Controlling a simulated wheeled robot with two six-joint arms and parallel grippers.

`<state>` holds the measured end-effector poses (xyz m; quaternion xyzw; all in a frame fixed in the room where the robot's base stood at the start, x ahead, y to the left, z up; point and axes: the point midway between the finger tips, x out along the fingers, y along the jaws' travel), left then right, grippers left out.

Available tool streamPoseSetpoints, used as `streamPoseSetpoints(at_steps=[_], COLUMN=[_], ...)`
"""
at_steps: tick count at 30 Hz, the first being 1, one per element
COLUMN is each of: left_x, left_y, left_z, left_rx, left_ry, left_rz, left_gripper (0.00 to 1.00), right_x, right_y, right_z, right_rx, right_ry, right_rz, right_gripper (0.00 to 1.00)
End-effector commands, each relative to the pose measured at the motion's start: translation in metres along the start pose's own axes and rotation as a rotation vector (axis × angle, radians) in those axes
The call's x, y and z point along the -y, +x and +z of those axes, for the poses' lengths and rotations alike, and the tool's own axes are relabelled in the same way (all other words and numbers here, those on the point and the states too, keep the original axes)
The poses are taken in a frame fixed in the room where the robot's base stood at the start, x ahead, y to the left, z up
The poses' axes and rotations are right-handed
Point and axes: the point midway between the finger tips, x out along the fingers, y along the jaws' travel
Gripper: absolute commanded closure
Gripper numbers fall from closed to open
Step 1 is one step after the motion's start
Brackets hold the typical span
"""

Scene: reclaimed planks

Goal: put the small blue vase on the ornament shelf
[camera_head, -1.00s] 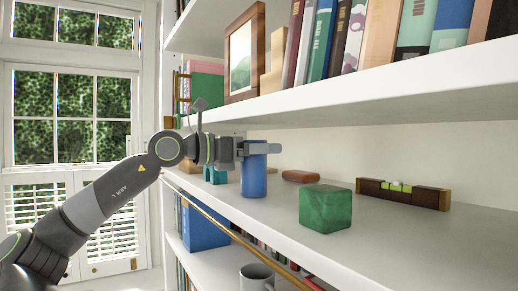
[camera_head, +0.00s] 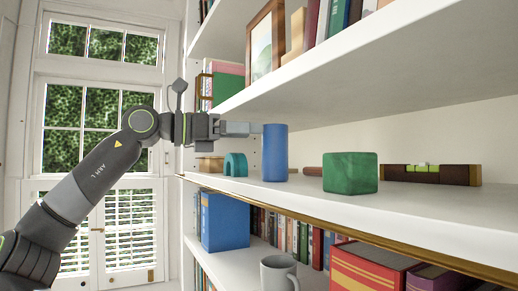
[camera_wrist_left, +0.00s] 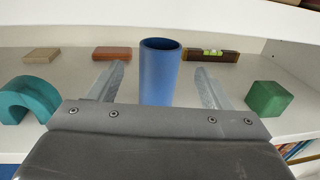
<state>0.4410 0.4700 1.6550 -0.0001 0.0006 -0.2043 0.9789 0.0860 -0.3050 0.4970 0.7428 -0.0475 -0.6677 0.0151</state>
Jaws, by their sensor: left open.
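The small blue vase (camera_head: 274,153) is a plain blue cylinder. It stands upright on the middle shelf (camera_head: 440,208), between a teal arch and a green cube. My left gripper (camera_head: 245,128) is open and empty, at the left of the vase near its top. In the left wrist view the vase (camera_wrist_left: 160,75) stands straight ahead, in line with the gap between the two spread fingers (camera_wrist_left: 157,82). Its lower part is hidden by the gripper body. My right gripper is not in view.
A green cube (camera_head: 350,173), teal arch (camera_head: 235,164), spirit level (camera_head: 431,174) and red-brown block (camera_wrist_left: 112,53) share the shelf. Books and a framed picture (camera_head: 265,42) stand above. A mug (camera_head: 278,273) and books are below. Bare shelf lies in front of the level.

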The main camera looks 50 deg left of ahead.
Motion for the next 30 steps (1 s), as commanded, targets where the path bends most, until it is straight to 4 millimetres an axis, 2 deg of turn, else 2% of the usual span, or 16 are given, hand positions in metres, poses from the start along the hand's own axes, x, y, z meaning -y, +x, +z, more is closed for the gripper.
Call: streamPoseSetpoints(at_steps=[1,3,9,30], left_x=[0.0,0.0,0.0,0.0], left_y=[-0.007,-0.016,-0.032,-0.034], left_z=[-0.004,-0.003,-0.001,0.0], left_rx=[0.003,0.003,0.001,0.0], left_ry=[0.001,0.0,0.0,0.0], left_rz=[0.002,0.001,0.0,0.0], left_gripper=[0.28,0.28,0.28,0.28], right_x=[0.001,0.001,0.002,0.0], right_y=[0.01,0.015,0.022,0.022], right_z=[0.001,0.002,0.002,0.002], right_rx=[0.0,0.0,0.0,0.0], right_ry=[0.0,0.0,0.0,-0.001], right_rz=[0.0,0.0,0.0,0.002], right_gripper=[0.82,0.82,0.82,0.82])
